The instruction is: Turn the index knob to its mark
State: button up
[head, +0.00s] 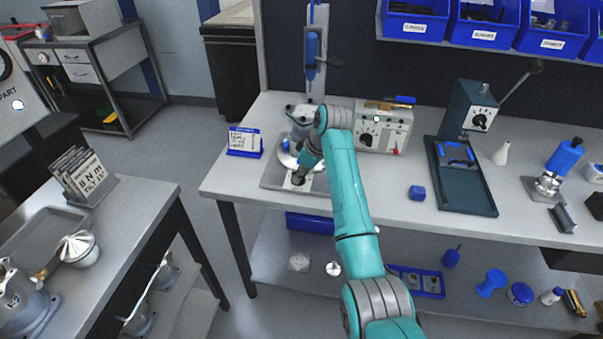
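My teal arm reaches over the workbench. My gripper (299,177) points down over a grey plate (273,175) at the bench's left end, beside a round silver part (288,158). The gripper is small here, and I cannot tell whether its fingers are open, shut or touching anything. A black dial knob (366,139) is on the front of a light grey box to the right of my arm. Another black knob (479,121) is on the dark press further right. I cannot tell which knob is the index knob, and no mark is readable.
A blue-framed sign (245,142) stands left of the plate. A screwdriver-like tool (391,104) lies on the grey box. Blue bins (416,27) hang above. Another table (150,215) stands at left.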

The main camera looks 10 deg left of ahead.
jog(key=shift+f, duration=0.1)
grip_shut()
jog(key=shift+m, duration=0.3)
jog(key=m, duration=0.1)
jog(key=m+t+h, duration=0.1)
jog(key=m, duration=0.1)
jog(key=shift+s+a+m, duration=0.2)
jog(key=shift+m, duration=0.1)
jog(key=m+t+h, duration=0.1)
jog(key=m, duration=0.3)
jog(key=shift+s+a+m, duration=0.1)
jog(key=shift+m, duration=0.2)
jog(key=shift+h, duration=0.3)
grip_release()
